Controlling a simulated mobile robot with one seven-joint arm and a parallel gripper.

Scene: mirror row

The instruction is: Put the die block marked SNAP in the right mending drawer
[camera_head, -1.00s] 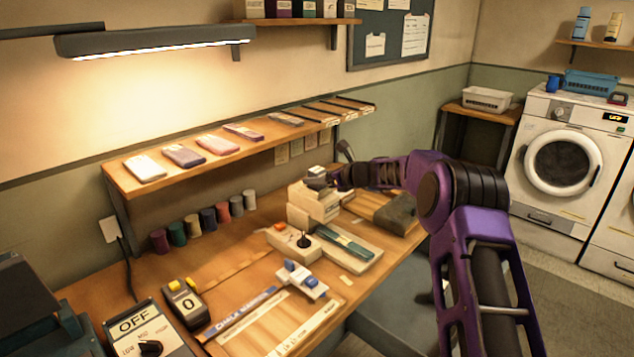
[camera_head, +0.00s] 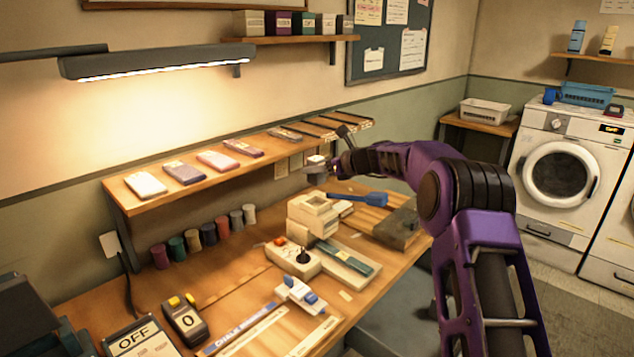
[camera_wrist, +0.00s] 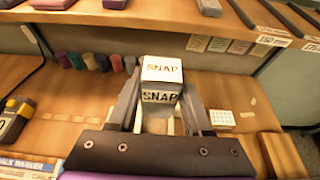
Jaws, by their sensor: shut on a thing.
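The die block marked SNAP (camera_wrist: 161,70) is a pale block with dark lettering on its top and front faces. My gripper (camera_wrist: 160,100) is shut on it, with one dark finger on each side. In the head view the block (camera_head: 316,159) is held in the air by my gripper (camera_head: 318,170), above and behind a cream stepped block-like device (camera_head: 313,212) on the workbench. I cannot make out a mending drawer in these views.
A wooden shelf (camera_head: 150,204) with several flat packets runs along the wall close behind my gripper. The workbench (camera_head: 235,270) holds several thread spools (camera_head: 209,234), a blue-handled tool (camera_head: 360,198) and a dark grey block (camera_head: 398,228). A washing machine (camera_head: 560,170) stands at the right.

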